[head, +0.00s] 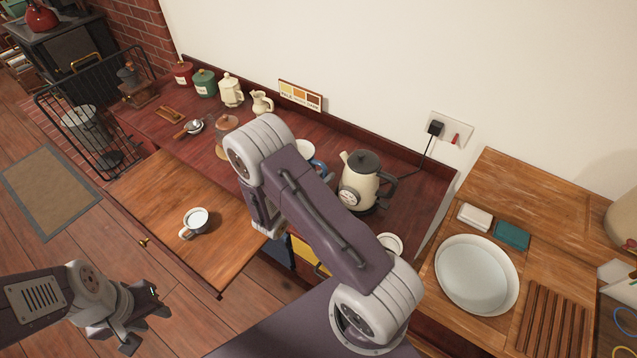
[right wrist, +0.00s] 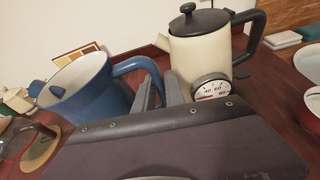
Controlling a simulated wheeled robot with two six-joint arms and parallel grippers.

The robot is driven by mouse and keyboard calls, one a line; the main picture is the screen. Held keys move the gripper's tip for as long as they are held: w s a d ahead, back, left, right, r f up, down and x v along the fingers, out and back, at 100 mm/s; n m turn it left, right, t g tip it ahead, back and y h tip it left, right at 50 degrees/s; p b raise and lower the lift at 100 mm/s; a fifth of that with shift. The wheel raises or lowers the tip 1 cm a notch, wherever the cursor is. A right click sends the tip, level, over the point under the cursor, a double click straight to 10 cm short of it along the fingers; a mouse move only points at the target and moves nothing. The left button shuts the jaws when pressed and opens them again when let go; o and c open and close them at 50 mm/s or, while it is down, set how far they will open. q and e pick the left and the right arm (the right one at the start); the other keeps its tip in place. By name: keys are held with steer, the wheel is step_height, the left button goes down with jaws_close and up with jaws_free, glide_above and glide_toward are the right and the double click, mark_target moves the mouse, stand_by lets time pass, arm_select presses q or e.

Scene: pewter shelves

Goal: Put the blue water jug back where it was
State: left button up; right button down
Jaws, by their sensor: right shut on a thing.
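The blue water jug (right wrist: 95,98) stands at the left of the right wrist view, its pale inside showing and its handle pointing right. My right gripper (right wrist: 160,92) is shut on the jug's handle. In the head view my right arm hides most of the jug; part of its blue handle (head: 320,168) and pale rim show beside the kettle. I cannot tell whether its base touches the red-brown counter (head: 409,200). My left gripper (head: 143,315) is open and empty over the floor at the lower left.
A cream kettle with a dial (head: 355,182) stands close to the jug's right. A white cup (head: 196,220) is on the pulled-out wooden board (head: 165,200). Canisters and a small pitcher (head: 262,102) line the back left. A basin (head: 475,275) sits at right.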

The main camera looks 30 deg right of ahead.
steer(key=w, duration=0.1)
steer(key=w+f, duration=0.1)
steer(key=shift+w+a+f, duration=0.2)
steer(key=shift+w, duration=0.1)
step_height(320, 180, down, 3)
steer(key=shift+f+p, duration=0.15)
steer(key=shift+p, duration=0.25)
steer(key=shift+f, duration=0.4)
steer(key=c, duration=1.8)
jaws_free()
steer(key=shift+s+f, duration=0.1)
steer(key=o, duration=0.4)
